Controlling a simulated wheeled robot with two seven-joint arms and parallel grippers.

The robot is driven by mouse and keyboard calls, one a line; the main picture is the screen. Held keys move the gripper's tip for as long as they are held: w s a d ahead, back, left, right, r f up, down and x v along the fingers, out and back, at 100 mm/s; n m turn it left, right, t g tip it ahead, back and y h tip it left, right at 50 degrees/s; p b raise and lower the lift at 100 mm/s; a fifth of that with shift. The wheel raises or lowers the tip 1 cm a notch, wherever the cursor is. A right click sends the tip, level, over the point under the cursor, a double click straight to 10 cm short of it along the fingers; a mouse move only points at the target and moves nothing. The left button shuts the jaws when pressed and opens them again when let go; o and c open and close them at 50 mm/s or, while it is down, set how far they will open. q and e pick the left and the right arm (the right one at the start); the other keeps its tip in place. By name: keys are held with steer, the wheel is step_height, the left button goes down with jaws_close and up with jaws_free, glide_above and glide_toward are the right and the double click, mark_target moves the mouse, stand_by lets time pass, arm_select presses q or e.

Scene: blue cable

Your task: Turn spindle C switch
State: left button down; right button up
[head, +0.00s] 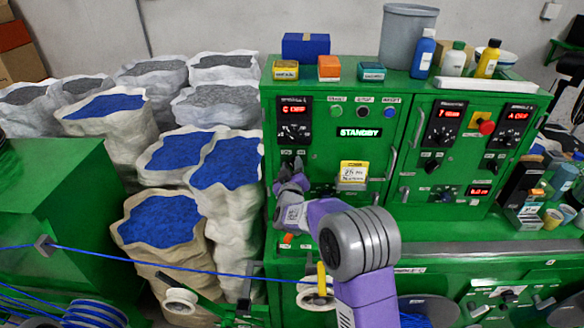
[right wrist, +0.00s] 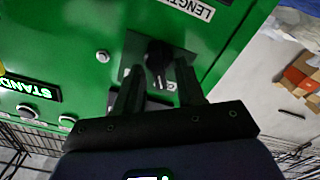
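The spindle C switch is a black knob (right wrist: 158,54) on a dark plate marked C, set in the green panel in the right wrist view. My right gripper (right wrist: 160,75) is open, its two dark fingers pointing at the knob from either side. Whether they touch it I cannot tell. In the head view my right gripper (head: 290,170) is at the left front of the green cabinet (head: 325,155), below a display (head: 294,109) that reads C OFF. The gripper hides the switch there. My left gripper is not in view.
Sacks of blue granules (head: 228,162) stand close on the left. A blue cable (head: 150,262) runs across the lower left. Bottles and a grey bin (head: 405,35) stand on top.

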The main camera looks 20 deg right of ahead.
steer(key=v, duration=0.7)
steer(key=shift+s+b, duration=0.3)
steer(key=shift+b, duration=0.15)
steer(key=shift+a, duration=0.15)
